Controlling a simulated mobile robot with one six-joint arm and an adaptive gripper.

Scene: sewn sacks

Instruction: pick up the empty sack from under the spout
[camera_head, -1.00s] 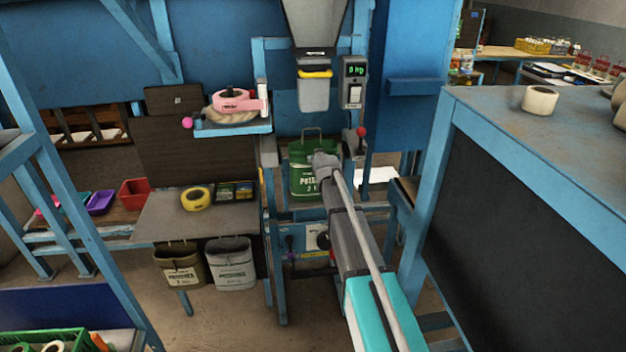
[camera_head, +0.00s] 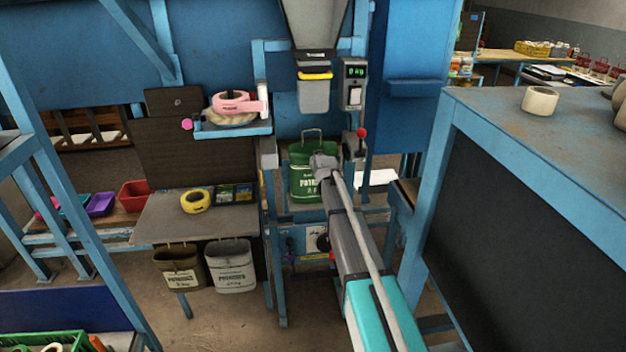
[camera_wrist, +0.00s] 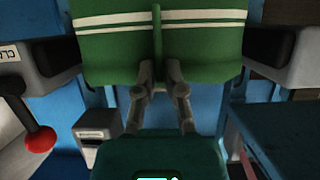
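The green sack (camera_head: 303,178) with white lettering and a raised handle hangs upright under the grey spout (camera_head: 314,94). In the wrist view the fingertips of my gripper (camera_wrist: 160,68) are close together at the strip near the sack's edge. I cannot tell whether they close on it. Whether the sack holds anything is hidden.
A lever with a red knob (camera_head: 361,132) and a small display box (camera_head: 354,83) sit right of the spout. A shelf (camera_head: 232,129) with pink tape is left. Two other sacks (camera_head: 232,265) hang below the left table. A blue-framed bench (camera_head: 560,125) stands right of my arm.

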